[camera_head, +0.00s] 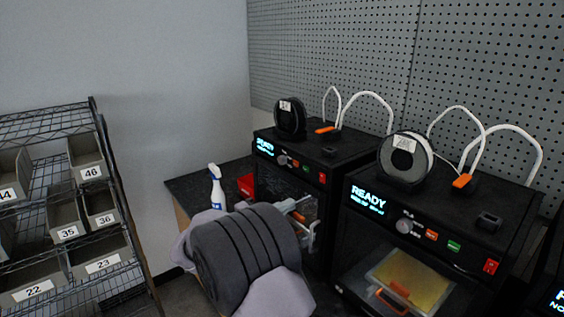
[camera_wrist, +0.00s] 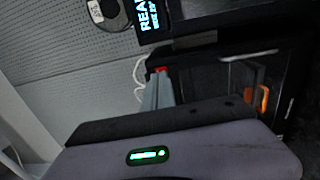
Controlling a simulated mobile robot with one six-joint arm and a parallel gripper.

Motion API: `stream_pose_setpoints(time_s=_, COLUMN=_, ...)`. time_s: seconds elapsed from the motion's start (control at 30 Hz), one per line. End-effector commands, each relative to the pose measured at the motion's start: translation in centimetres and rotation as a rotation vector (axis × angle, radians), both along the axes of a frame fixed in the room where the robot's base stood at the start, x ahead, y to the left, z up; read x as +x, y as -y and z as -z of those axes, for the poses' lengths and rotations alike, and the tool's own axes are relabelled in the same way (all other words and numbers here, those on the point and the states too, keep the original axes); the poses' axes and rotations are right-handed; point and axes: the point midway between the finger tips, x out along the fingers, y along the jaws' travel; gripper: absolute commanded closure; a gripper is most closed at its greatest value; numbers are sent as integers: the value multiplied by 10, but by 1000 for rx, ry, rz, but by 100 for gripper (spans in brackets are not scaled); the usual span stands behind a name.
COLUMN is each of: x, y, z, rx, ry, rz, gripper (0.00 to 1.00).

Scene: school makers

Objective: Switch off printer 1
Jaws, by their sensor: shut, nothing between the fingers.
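Two black printers stand side by side, a left one (camera_head: 308,152) and a larger-looking nearer one (camera_head: 440,205). Both displays are lit, and the nearer reads READY. I cannot read which is printer 1. Each front has a knob, an orange and a green button and a red switch, on the left printer (camera_head: 322,178) and on the nearer one (camera_head: 491,267). My gripper (camera_head: 302,215) is shut and empty, in front of the left printer, below its control panel and partly hidden by my arm. In the wrist view a grey finger with a red tip (camera_wrist: 161,72) shows before a printer front.
A spray bottle (camera_head: 216,188) and a red object (camera_head: 246,185) sit on the dark bench left of the printers. A wire shelf (camera_head: 45,128) with numbered bins is at the left. A third printer (camera_head: 553,285) is cut off at the right edge.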

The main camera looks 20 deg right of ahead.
Motion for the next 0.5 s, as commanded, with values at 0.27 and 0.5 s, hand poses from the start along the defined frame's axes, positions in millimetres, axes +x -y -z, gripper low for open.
stream_pose_setpoints(time_s=0.27, x=16, y=-13, z=1, rx=-64, ry=27, rz=-46, gripper=100)
stream_pose_setpoints(time_s=0.5, x=17, y=-8, z=1, rx=-63, ry=26, rz=-44, gripper=100)
